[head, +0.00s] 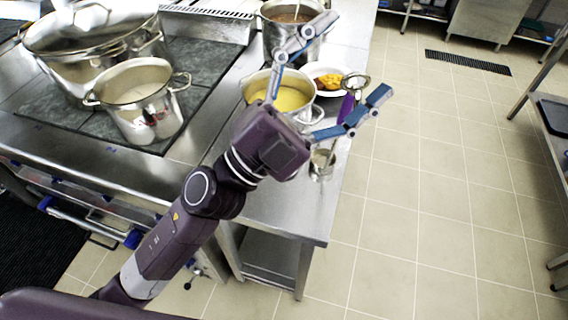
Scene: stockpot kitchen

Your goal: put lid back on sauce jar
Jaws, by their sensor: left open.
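My left gripper (357,56) is open, with its two blue-grey fingers spread wide above the steel counter and nothing between the tips. Its wrist hides part of the counter and of the near pot. A small metal vessel (321,164) stands on the counter just below the gripper's near finger; it may be the sauce jar, but it is too small and partly covered to be sure. I cannot make out a separate lid for it. My right gripper is not in view.
A pot of yellow soup (289,101), a plate with yellow food (333,72) and a purple-handled utensil (346,107) are close to the fingers. A pot of brown liquid (268,38) stands behind. Pots sit on the stove (92,127). The counter's front end (290,208) is clear.

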